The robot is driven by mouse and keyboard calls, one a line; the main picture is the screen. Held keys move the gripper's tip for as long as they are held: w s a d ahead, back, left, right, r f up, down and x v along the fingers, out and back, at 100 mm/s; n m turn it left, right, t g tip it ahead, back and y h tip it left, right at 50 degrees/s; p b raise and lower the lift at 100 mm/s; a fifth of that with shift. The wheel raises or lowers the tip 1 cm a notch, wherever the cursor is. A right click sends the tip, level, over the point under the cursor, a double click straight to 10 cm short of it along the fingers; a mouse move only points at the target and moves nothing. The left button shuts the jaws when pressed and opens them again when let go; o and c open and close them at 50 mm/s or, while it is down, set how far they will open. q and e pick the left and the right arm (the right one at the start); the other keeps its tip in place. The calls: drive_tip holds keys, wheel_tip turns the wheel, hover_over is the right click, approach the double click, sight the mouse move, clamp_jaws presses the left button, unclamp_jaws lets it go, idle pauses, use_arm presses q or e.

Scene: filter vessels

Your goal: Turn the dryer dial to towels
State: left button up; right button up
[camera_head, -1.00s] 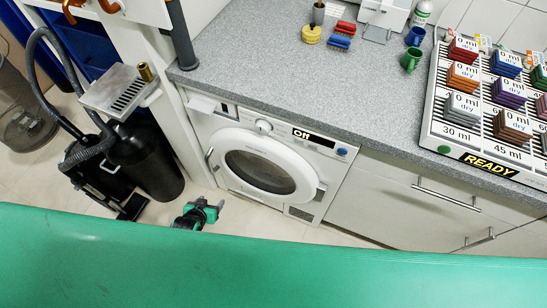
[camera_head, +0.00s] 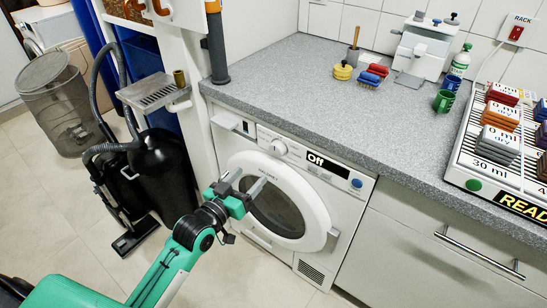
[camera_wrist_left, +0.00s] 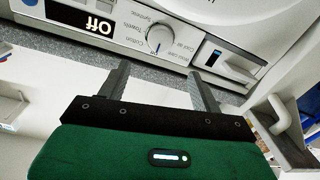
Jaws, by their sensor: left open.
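The dryer (camera_head: 330,215) is a white front-loader under the grey counter, its round door closed. Its dial (camera_head: 279,147) is a white knob on the top panel, left of a display (camera_head: 328,166) reading "Off". In the left wrist view the dial (camera_wrist_left: 160,38) has a blue mark, and labels including "Towels" and "Cotton" are printed around it. My left gripper (camera_head: 246,183) is open and empty, in front of the door and below the dial in the head view. In the wrist view its fingers (camera_wrist_left: 158,72) point toward the dial, apart from it. My right gripper is not in view.
A black vacuum (camera_head: 165,175) and a mesh bin (camera_head: 60,100) stand on the floor at left. A drip tray (camera_head: 155,92) juts out beside the dryer. The counter holds brushes, mugs and a rack (camera_head: 455,165). A drawer handle (camera_head: 480,252) sticks out at right.

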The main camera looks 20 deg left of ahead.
sight(275, 150)
use_arm(q)
drive_tip(key=x, duration=1.2)
drive_tip(key=shift+w+f, duration=0.1)
drive_tip(key=c, duration=1)
